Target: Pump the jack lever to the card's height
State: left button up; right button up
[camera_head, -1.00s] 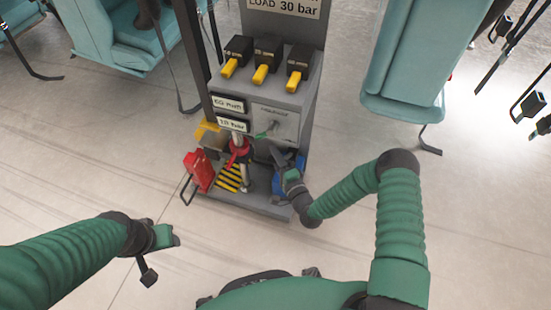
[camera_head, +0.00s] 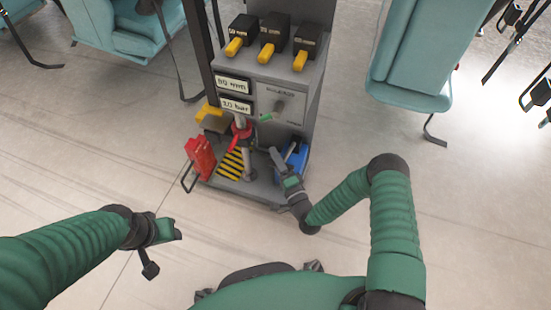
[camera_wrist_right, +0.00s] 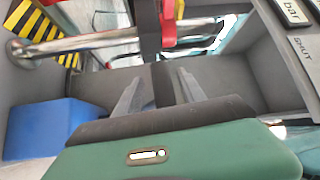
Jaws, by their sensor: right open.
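The grey jack station (camera_head: 312,85) stands ahead in the head view. A bright metal post (camera_head: 249,160) with a red collar (camera_head: 242,131) rises from its base. A dark bar, which looks like the jack lever (camera_head: 260,149), reaches from the collar towards my right gripper (camera_head: 274,157). In the right wrist view, the open fingers of my right gripper (camera_wrist_right: 157,93) have the dark bar (camera_wrist_right: 162,82) between them; contact cannot be told. The upper label (camera_head: 232,85) reads mm, its number blurred; the lower (camera_head: 236,104) reads about 10 bar. My left gripper (camera_head: 165,231) hangs low at left, jaws unclear. No card is readable.
A red box (camera_head: 200,157) stands left of the base and a blue box (camera_head: 294,160) right of it, close to my right gripper. Yellow-handled levers (camera_head: 267,52) top the station. Teal seats (camera_head: 415,60) stand behind. The floor in front is clear.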

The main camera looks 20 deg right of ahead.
jog(key=shift+s, duration=0.1)
jog(key=p+v, duration=0.6)
jog(key=v, duration=1)
jog(key=shift+s, duration=0.35)
jog(key=shift+f, duration=0.1)
dwell(0.9)
